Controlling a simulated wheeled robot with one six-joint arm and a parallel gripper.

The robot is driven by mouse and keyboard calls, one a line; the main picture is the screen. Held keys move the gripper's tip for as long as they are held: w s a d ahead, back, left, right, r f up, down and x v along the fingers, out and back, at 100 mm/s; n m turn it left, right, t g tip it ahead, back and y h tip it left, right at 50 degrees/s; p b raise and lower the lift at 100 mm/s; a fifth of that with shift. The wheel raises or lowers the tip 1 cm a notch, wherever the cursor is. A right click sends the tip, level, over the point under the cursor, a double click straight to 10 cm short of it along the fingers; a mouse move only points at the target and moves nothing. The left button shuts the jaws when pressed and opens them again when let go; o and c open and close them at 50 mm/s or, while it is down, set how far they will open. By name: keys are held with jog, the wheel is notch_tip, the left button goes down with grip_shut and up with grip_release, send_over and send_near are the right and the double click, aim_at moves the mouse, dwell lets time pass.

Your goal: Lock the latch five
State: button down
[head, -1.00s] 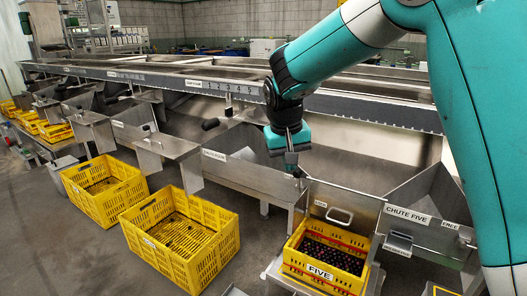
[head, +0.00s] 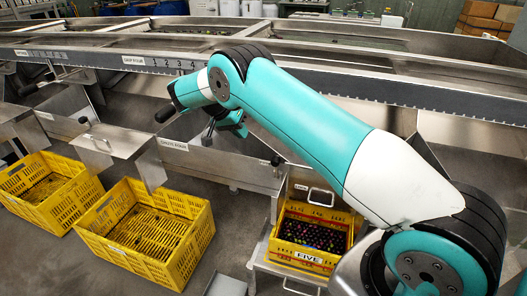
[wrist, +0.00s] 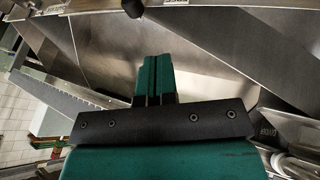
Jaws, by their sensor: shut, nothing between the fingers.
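The yellow crate (head: 310,256) labelled FIVE stands low in front of its chute in the head view, filled with dark round produce. A metal gate with a handle (head: 321,197) is just above it. A small black knob (head: 277,160) sits on the post left of that gate; I cannot tell whether it is latch five. My arm hides the rest of chute five. My gripper (head: 208,136) is in front of the chute four panel, up and left of the knob, shut and empty. Its closed fingers show in the wrist view (wrist: 154,78). They touch no latch that I can make out.
The long metal sizer rail (head: 110,61) runs behind. Two yellow crates (head: 150,228) (head: 45,190) stand on the floor to the left. Grey floor lies clear at the lower left.

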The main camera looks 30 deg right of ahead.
jog(key=s+p+x, duration=0.1)
jog(key=s+x, duration=0.1)
jog(key=x, duration=1)
jog(key=shift+s+r+p, duration=0.3)
jog(key=shift+r+p, duration=0.05)
jog(key=shift+p, duration=0.05)
jog(key=shift+s+d, duration=0.1)
jog(key=shift+d, duration=0.1)
